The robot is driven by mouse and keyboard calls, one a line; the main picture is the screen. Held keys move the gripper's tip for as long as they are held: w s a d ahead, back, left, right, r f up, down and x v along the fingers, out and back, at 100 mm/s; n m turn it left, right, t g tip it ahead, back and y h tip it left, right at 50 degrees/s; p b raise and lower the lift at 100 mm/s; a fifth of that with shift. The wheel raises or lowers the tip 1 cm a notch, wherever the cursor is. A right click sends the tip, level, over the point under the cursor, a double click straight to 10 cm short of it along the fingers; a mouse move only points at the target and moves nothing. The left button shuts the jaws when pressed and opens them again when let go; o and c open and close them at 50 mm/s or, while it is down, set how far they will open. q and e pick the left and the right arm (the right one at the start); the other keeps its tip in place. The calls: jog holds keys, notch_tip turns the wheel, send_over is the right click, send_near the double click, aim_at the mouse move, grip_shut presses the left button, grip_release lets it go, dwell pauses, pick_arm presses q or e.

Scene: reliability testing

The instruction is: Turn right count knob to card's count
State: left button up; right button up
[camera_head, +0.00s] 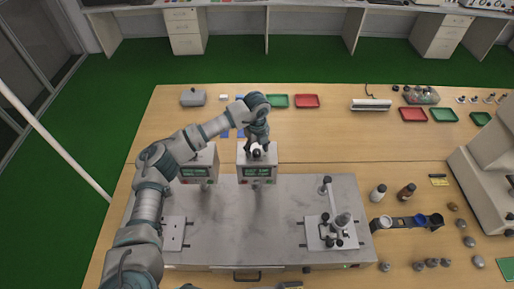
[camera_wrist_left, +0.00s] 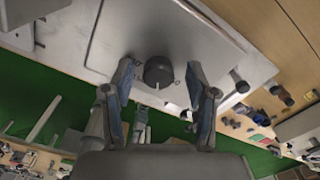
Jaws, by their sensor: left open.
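Two pale counter boxes with green displays stand at the back of the grey metal bench. The right counter box (camera_head: 243,167) has a black knob (camera_head: 257,153) on top. My left gripper (camera_head: 258,146) points down at this knob from above. In the left wrist view the black knob (camera_wrist_left: 158,71), with a white mark on its rim, sits between the two spread fingers of my left gripper (camera_wrist_left: 161,75), with a gap on each side. The display digits are too small to read. I cannot pick out the count card for certain. My right gripper is not in view.
The left counter box (camera_head: 207,158) stands close beside, partly behind my left arm. A lever fixture (camera_head: 329,232) stands on the right of the metal bench (camera_head: 215,235). Bottles (camera_head: 378,193) and a dark holder (camera_head: 407,222) are farther right. The middle of the bench is clear.

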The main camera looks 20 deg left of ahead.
pick_arm(q)
jog(key=shift+a+f, duration=0.1)
grip_shut()
jog(key=m+b, duration=0.3)
jog(key=m, duration=0.1)
jog(key=m+b, duration=0.2)
jog(key=m, duration=0.3)
jog(key=shift+m, duration=0.4)
jog(key=m+b, duration=0.2)
jog(key=m, duration=0.3)
jog(key=shift+d, duration=0.2)
jog(key=m+b, duration=0.1)
jog(key=m, duration=0.4)
